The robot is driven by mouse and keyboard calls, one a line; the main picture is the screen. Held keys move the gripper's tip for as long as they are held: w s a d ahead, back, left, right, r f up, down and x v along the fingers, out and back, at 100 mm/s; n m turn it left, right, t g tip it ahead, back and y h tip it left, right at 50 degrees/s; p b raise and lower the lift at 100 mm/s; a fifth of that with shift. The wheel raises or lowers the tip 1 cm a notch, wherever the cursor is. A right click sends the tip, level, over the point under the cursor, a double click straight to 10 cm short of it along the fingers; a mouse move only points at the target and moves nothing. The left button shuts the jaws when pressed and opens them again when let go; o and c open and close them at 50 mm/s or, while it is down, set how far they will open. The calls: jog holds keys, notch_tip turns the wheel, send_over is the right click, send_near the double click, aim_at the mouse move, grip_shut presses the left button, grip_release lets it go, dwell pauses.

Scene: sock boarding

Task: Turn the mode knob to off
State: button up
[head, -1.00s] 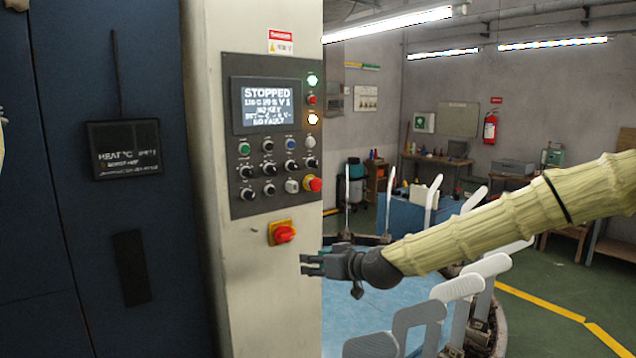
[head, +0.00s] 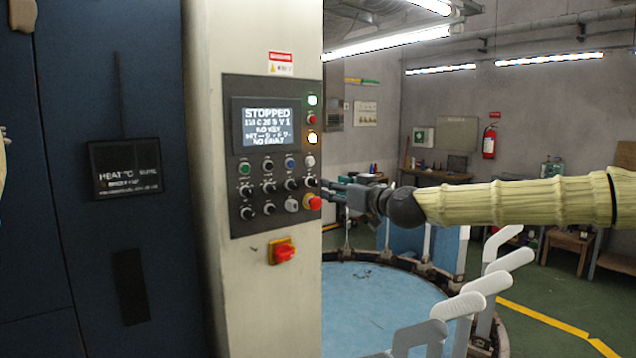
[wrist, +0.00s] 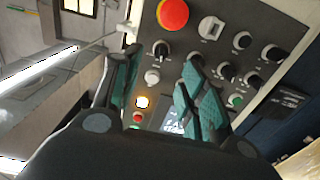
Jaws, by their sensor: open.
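The control panel (head: 237,171) is a dark plate on the cream cabinet, with a lit screen (head: 268,127) that reads STOPPED. Several black knobs and coloured buttons sit in rows under the screen; their labels are too small to read, so I cannot tell which is the mode knob. My gripper (head: 328,193) is at the panel's right edge, level with the lower rows, beside the red emergency button (head: 314,203). In the wrist view my gripper (wrist: 162,80) has its fingers spread and empty before the panel (wrist: 283,22). The fingers hide part of the panel there.
A red switch on a yellow plate (head: 283,252) sticks out below the panel. The blue round table (head: 375,310) with upright white boards (head: 462,308) stands to the right.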

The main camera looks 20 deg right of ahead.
aim_at(317, 183)
jog(key=shift+p+x, duration=1.2)
jog(key=shift+x, duration=2.6)
grip_shut()
jog(key=shift+f, duration=0.1)
